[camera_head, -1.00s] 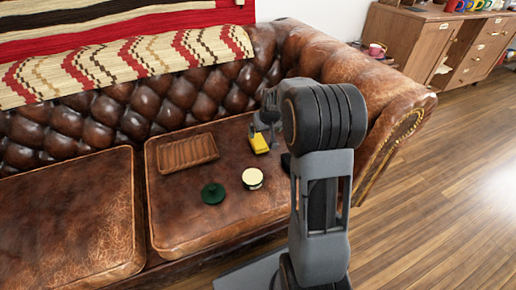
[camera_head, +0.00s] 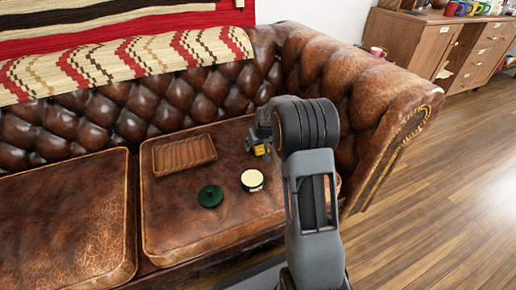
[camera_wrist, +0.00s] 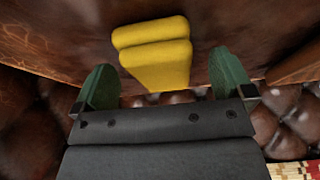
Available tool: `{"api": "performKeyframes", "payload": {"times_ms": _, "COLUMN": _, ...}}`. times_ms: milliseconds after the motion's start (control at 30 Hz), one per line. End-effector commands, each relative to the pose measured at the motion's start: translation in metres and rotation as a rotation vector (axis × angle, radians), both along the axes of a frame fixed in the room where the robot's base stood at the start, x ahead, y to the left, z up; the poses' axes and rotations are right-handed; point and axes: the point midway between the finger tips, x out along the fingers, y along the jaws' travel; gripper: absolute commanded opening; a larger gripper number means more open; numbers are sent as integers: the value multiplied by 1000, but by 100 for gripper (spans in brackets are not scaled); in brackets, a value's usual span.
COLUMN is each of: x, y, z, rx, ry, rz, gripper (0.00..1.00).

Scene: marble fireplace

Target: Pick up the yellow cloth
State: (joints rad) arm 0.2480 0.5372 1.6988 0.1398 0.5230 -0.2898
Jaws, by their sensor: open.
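The yellow cloth (camera_wrist: 155,52) is folded and lies on the brown leather seat cushion. In the wrist view it shows between and just beyond the two green fingertips of my gripper (camera_wrist: 167,78). The fingers are apart and nothing is held between them. In the head view my gripper (camera_head: 259,143) is low over the right seat cushion, and only a small part of the cloth (camera_head: 259,151) shows beneath it. The arm and gripper hide the rest. I cannot tell whether a finger touches the cloth.
On the same cushion (camera_head: 165,222) are a brown wooden tray (camera_head: 184,153), a dark green round object (camera_head: 210,196) and a cream-topped tin (camera_head: 252,180). The sofa's tufted back (camera_head: 110,120) and right armrest (camera_head: 385,100) rise around the cushion.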

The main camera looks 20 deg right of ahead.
Motion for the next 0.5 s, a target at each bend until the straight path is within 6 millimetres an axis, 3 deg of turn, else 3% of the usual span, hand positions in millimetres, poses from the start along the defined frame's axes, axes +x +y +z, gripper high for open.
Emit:
{"api": "performKeyframes", "payload": {"times_ms": 67, "x": 3, "y": 0, "z": -9, "rx": 1, "ry": -1, "rz": 0, "gripper": 99}}
{"api": "performKeyframes", "payload": {"times_ms": 300, "x": 4, "y": 0, "z": -8, "rx": 0, "ry": -1, "rz": 0, "gripper": 98}}
{"api": "performKeyframes", "payload": {"times_ms": 500, "x": 4, "y": 0, "z": -8, "rx": 0, "ry": -1, "rz": 0, "gripper": 79}}
